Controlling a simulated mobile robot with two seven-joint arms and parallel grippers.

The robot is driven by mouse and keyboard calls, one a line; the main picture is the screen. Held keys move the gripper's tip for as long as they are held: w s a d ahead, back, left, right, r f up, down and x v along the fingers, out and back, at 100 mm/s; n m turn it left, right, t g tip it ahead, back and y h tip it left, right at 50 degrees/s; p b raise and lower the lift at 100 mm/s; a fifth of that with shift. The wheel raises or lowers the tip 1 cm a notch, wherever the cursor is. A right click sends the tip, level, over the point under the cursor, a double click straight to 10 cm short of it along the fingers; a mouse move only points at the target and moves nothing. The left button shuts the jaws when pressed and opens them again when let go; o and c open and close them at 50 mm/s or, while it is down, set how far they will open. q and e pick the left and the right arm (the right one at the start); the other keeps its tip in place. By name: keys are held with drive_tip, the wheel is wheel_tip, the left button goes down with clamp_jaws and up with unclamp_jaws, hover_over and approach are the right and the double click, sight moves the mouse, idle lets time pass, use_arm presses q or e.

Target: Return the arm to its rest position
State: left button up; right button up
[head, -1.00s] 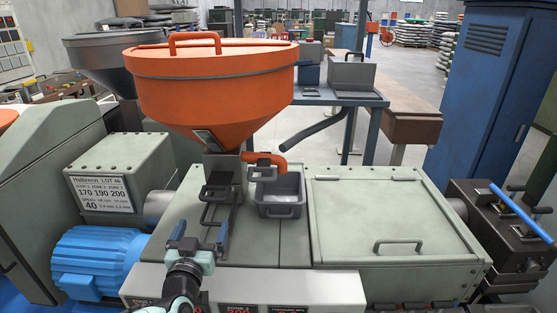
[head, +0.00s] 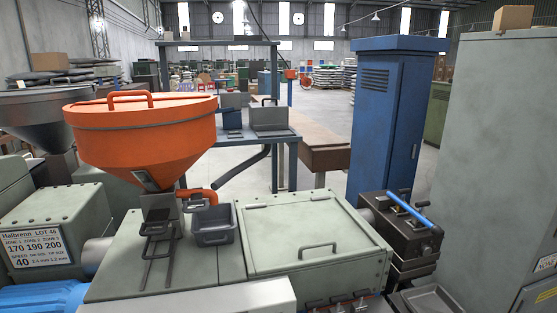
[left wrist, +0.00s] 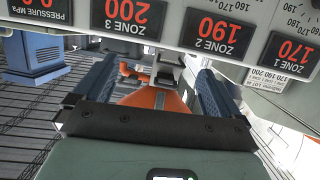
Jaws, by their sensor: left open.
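My left gripper (left wrist: 155,85) is in the left wrist view, its two dark blue fingers spread apart with nothing held between them. Beyond the fingers, the orange hopper (left wrist: 158,100) shows in part. A control panel with red digits (left wrist: 218,35) appears upside down across the top of that view, close to the fingers; I cannot tell the exact gap. In the head view neither of my grippers shows. The orange hopper (head: 147,138) stands on the grey-green machine (head: 205,268), beside a small grey bin (head: 213,238) under its orange spout.
A closed hinged lid (head: 300,235) covers the machine's right part. A dark block with a blue bar (head: 405,235) stands to its right. A blue cabinet (head: 378,130) and a tall grey cabinet (head: 490,130) rise at the right.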

use_arm(q)
drive_tip(key=s+d+f+g+h+p, duration=0.1)
drive_tip(key=s+d+f+g, duration=0.15)
drive_tip(key=f, duration=0.45)
drive_tip(key=s+d+f+g+h+p, duration=0.1)
drive_tip(key=s+d+f+g, duration=0.15)
drive_tip(key=f, duration=0.55)
drive_tip(key=s+d+f+g+h+p, duration=0.1)
drive_tip(key=s+f+g, duration=0.1)
drive_tip(key=s+f, duration=0.35)
drive_tip(key=s+d+f+g+h+p, duration=0.1)
drive_tip(key=s+d+f+g, duration=0.2)
drive_tip(key=s, duration=0.4)
drive_tip(key=s+d+f+n+g+h+p, duration=0.1)
drive_tip(key=s+d+f+g, duration=0.1)
drive_tip(key=s+f, duration=0.4)
drive_tip(key=s+d+f+n+g+h+p, duration=0.1)
drive_tip(key=s+d+f+g, duration=0.2)
drive_tip(key=s, duration=0.5)
drive_tip(key=shift+s+d+f+g, duration=0.2)
drive_tip(key=shift+d+f+g, duration=0.1)
drive_tip(key=shift+d+f, duration=0.5)
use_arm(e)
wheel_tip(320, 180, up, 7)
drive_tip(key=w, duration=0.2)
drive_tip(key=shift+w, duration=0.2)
